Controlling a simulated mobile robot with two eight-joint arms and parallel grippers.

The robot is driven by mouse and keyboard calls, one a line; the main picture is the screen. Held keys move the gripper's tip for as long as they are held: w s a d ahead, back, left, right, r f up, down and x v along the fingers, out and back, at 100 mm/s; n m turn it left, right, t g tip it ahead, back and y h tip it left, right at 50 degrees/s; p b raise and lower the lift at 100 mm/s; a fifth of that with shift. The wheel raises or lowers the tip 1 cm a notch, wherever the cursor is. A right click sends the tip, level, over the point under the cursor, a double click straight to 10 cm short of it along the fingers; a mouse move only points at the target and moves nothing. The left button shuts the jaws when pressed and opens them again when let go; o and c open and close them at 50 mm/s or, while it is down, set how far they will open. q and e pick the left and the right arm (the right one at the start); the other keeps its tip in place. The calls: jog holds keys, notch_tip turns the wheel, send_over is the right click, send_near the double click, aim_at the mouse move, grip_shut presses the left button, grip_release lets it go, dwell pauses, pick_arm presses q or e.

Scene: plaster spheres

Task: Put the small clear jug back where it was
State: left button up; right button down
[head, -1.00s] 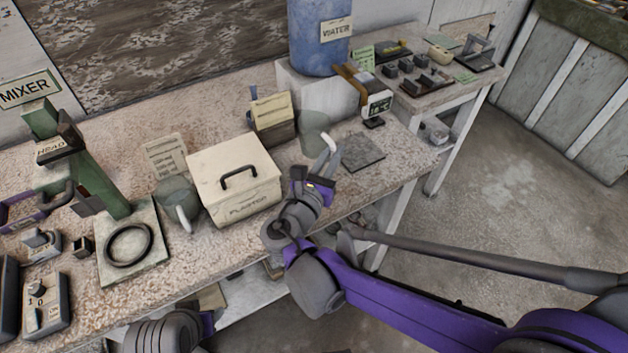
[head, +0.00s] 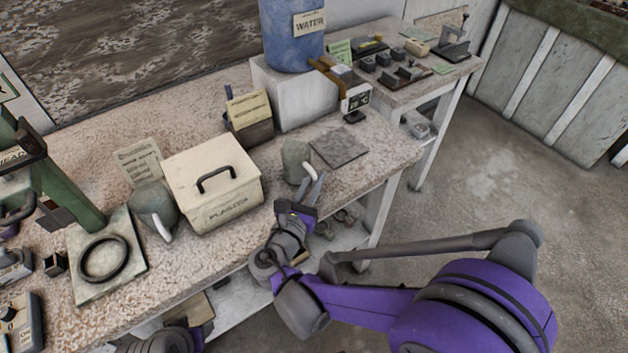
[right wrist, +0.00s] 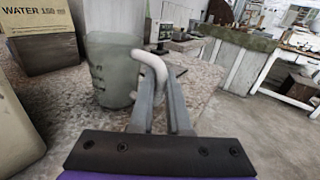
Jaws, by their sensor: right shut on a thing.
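The small clear jug (head: 294,162) is a grey-green, see-through cup with a pale handle, upright beside the left edge of a grey square slab (head: 340,147). It appears at or just above the bench top; I cannot tell whether its base touches. My right gripper (head: 314,188) is shut on its handle from the front right. In the right wrist view the jug (right wrist: 110,72) is left of the fingers (right wrist: 158,95), with its curved handle between them. My left gripper's fingers are out of view; only part of that arm shows at the bottom.
A PLASTER box (head: 215,185) stands left of the jug, and a larger jug (head: 152,203) beyond it. The white block (head: 290,95) under the blue WATER container (head: 292,40) is behind. A small display (head: 356,98) stands behind the slab. The bench's front edge is close.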

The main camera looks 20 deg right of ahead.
jog(key=shift+f, duration=0.1)
jog(key=c, duration=1.3)
grip_release()
jog(key=shift+f, duration=0.1)
jog(key=o, duration=0.4)
